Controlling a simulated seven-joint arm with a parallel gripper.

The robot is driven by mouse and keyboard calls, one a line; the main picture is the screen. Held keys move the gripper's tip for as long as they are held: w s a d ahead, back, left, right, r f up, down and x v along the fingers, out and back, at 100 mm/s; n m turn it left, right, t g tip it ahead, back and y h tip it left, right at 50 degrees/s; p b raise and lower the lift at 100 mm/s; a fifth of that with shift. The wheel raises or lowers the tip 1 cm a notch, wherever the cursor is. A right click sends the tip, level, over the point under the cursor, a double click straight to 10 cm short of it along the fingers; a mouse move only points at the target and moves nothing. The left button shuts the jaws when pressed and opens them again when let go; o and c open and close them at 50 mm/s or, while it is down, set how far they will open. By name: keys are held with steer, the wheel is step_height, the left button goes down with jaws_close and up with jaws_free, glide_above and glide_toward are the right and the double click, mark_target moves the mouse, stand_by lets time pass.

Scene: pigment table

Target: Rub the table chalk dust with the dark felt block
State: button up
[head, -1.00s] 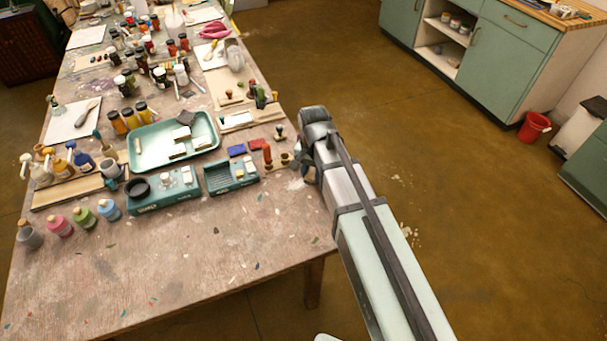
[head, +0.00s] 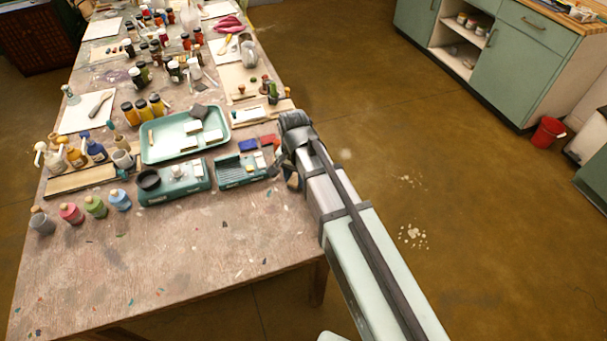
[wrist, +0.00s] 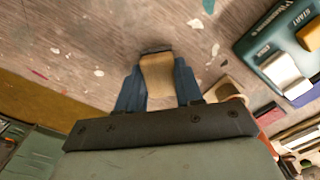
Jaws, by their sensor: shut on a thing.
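My gripper (wrist: 158,84) is shut on a tan block with a thin dark layer at its far end, which I take for the dark felt block (wrist: 157,72). One blue finger lies on each side of it. In the head view my gripper (head: 290,180) is at the table's right edge, mostly hidden by my own arm. The wrist view shows the worn tabletop (wrist: 150,20) beyond the block; I cannot tell whether the dark face touches it. Pale flecks and blotches lie on the wood; I cannot tell chalk dust from paint marks.
A teal unit (wrist: 275,62) with a white and an orange block lies right of my gripper in the wrist view. In the head view, a green tray (head: 160,150) and several bottles and jars crowd the table's middle and back. The table's front is mostly clear.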

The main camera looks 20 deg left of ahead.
steer(key=shift+s+a+r, duration=0.1)
steer(key=shift+s+a, duration=0.4)
steer(key=shift+r, duration=3.95)
steer(key=shift+f, duration=0.15)
